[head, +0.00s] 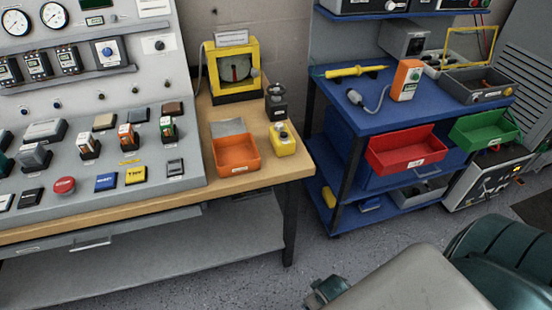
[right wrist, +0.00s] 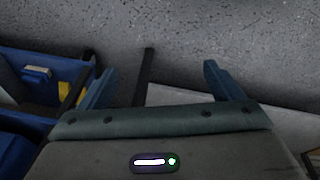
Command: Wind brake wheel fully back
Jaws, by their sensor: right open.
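I cannot make out a brake wheel in either view. My right gripper (right wrist: 158,72) is open and empty in the right wrist view, with its two blue fingers spread apart above the grey floor. In the head view my right arm comes in at the lower right, in front of the benches and apart from them. My left gripper is not in view.
A wooden bench (head: 285,172) carries a sloped control panel (head: 130,95), a yellow-framed meter (head: 236,68), an orange tray (head: 236,155) and a yellow box (head: 283,140). A blue cart (head: 375,118) with red (head: 406,149) and green (head: 484,128) bins stands right. Floor (head: 250,285) is clear in front.

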